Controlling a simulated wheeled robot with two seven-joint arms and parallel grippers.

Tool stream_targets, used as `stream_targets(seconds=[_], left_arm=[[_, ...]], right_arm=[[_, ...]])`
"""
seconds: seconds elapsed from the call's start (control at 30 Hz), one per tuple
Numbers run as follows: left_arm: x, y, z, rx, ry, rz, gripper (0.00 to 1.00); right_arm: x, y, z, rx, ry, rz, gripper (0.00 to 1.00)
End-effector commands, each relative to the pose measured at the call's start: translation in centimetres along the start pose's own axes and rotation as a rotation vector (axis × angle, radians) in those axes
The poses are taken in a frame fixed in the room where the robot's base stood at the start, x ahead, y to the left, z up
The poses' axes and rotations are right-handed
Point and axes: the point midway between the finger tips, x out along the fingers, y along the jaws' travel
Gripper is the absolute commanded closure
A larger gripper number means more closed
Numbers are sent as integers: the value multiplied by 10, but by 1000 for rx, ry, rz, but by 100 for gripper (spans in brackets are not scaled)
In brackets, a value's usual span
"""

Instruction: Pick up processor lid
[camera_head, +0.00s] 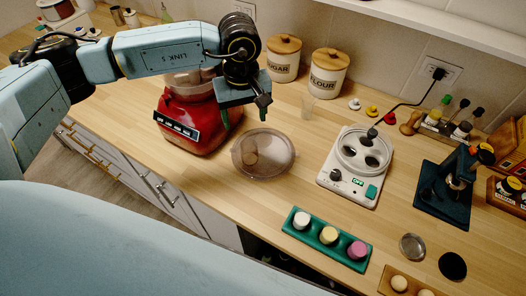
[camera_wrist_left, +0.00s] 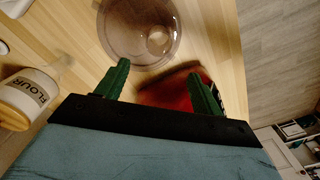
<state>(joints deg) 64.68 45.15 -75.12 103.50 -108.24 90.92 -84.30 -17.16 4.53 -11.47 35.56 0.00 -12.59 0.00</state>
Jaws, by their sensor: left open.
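The processor lid (camera_head: 275,149) is a clear, brownish round cover lying on the wooden counter, just right of the red processor base (camera_head: 181,122). In the left wrist view the lid (camera_wrist_left: 128,32) is at the top, past the fingertips, with a small round part showing at its middle. My left gripper (camera_head: 246,117) has green fingers, is open and empty, and hangs over the counter beside the red base, apart from the lid. Its fingers also show in the left wrist view (camera_wrist_left: 160,76), spread apart. My right gripper is not in view.
Sugar (camera_head: 283,64) and flour (camera_head: 328,77) canisters stand behind. A white appliance (camera_head: 345,186) with a dark cord is to the right. A green tray (camera_head: 291,217) with three small pots lies near the front edge. Bare counter surrounds the lid's front and right.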

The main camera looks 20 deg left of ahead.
Motion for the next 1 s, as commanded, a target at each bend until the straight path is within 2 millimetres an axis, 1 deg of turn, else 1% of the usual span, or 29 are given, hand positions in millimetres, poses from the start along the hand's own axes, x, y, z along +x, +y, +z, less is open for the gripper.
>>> stream_targets(seconds=[0.03,0.1,0.2,0.3,0.53,0.7,0.8,0.9,1.0], left_arm=[[11,-1,2,0,-6,-4,33],[25,0,2,1,-7,-3,33],[44,0,3,0,-7,-1,33],[57,1,2,0,-6,1,33],[74,2,2,0,-7,1,33],[99,3,0,0,-8,0,33],[112,3,0,-1,-8,1,33],[118,3,0,-1,-8,3,33],[119,3,0,0,-7,4,33]], right_arm=[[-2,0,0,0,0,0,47],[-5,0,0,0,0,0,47],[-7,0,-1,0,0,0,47],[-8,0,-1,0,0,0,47],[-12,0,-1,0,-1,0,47],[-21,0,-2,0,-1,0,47],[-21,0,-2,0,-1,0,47],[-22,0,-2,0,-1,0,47],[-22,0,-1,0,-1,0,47]])
